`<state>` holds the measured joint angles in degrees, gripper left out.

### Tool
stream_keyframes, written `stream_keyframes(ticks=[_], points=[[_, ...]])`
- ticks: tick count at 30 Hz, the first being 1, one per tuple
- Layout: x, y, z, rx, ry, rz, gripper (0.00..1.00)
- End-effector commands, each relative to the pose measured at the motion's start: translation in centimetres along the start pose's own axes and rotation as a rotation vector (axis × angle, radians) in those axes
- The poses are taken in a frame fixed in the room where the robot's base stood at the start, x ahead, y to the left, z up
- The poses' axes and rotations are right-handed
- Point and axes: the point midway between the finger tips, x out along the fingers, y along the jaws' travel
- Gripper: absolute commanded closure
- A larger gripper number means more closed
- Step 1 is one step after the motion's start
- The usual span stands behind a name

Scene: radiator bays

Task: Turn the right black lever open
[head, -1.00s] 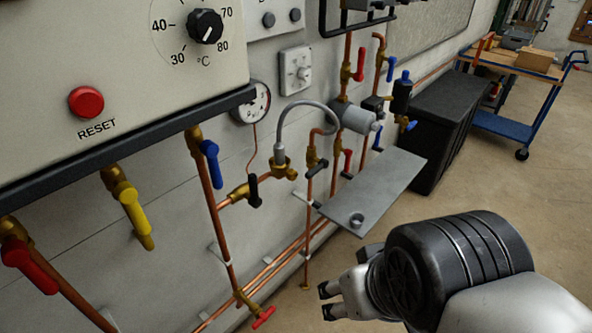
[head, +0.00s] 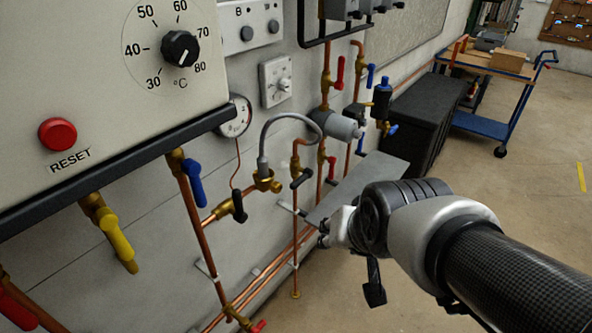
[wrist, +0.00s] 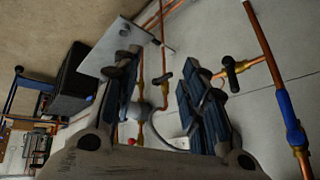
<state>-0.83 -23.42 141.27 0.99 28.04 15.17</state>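The right black lever (head: 300,179) sits on a thin vertical copper pipe, lying crosswise to it. In the wrist view this lever (wrist: 162,78) shows between my fingers, farther off. The left black lever (head: 238,206) hangs down from a brass valve; it also shows at the right in the wrist view (wrist: 232,72). My gripper (head: 326,234) is below and right of the right lever in the head view, apart from it. In the wrist view my gripper (wrist: 165,68) is open, with nothing between its fingers. Part of it is hidden behind my wrist in the head view.
A grey shelf plate (head: 365,180) juts from the wall beside my gripper. A grey curved hose (head: 275,122), a blue lever (head: 194,184) and a red lever (head: 331,167) are near. A black chest (head: 425,115) stands behind.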

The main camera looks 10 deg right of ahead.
Motion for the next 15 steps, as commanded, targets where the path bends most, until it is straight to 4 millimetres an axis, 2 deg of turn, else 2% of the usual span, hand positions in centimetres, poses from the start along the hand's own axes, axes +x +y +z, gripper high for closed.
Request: stream_keyframes(ticks=[1, 6, 12, 15], points=[[1.9, -0.7, -1.9, 0.056, 0.024, -0.01, 0.6], [7.9, -2.8, -7.7, 0.259, 0.152, -0.072, 0.6], [15.3, -4.5, -12.1, 0.494, 0.289, -0.17, 0.6], [18.9, -4.9, -13.2, 0.608, 0.354, -0.23, 0.6]])
